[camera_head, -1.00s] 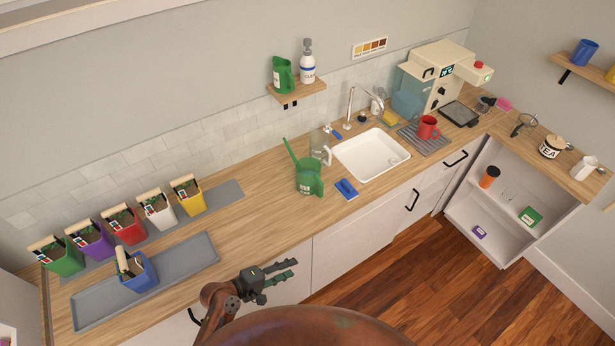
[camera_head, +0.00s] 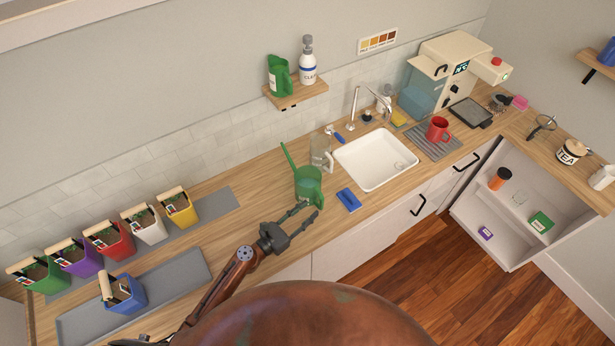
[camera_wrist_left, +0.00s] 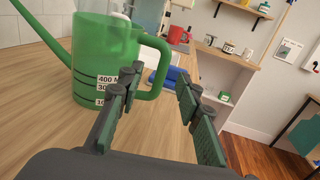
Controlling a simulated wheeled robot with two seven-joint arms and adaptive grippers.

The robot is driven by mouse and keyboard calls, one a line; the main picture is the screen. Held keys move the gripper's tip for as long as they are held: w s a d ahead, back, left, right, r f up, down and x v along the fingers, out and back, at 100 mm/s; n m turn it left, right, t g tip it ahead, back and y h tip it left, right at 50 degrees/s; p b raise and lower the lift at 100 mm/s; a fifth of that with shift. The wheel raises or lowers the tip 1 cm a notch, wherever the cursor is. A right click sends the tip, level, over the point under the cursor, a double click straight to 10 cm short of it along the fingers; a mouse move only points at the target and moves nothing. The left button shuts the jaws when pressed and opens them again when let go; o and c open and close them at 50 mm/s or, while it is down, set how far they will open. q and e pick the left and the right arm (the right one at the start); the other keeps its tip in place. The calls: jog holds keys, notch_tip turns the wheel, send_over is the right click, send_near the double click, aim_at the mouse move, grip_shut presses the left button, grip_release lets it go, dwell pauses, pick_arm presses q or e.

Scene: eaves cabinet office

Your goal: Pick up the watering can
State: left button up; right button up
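The green watering can (camera_head: 308,184) stands upright on the wooden counter, left of the sink, its long spout pointing to the back left. In the left wrist view the can (camera_wrist_left: 92,62) fills the upper left, with dark volume marks on a pale strip. Its loop handle (camera_wrist_left: 158,50) shows between the fingertips. My left gripper (camera_head: 311,209) is open and empty, just in front of the can on its handle side. Its two fingers (camera_wrist_left: 160,76) are spread; whether they reach around the handle is not clear. My right gripper is in neither view.
A blue sponge-like block (camera_head: 348,199) lies right of the can. A clear glass pitcher (camera_head: 320,150) stands close behind it. The white sink (camera_head: 375,160) is to the right. Coloured plant pots (camera_head: 112,243) and a grey tray (camera_head: 190,276) are at the left.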

aim_at(322, 200)
pick_arm(q)
jog(key=x, duration=0.3)
jog(key=shift+w+d+r+p, duration=0.15)
jog(key=shift+d+r+p, duration=0.05)
jog(key=shift+d+p, duration=0.2)
jog(key=x, duration=0.2)
jog(key=shift+w+d+f, duration=0.1)
jog(key=shift+w+d, duration=0.05)
jog(key=shift+d, duration=0.1)
jog(key=shift+w+d, duration=0.35)
jog(key=c, duration=0.7)
grip_shut()
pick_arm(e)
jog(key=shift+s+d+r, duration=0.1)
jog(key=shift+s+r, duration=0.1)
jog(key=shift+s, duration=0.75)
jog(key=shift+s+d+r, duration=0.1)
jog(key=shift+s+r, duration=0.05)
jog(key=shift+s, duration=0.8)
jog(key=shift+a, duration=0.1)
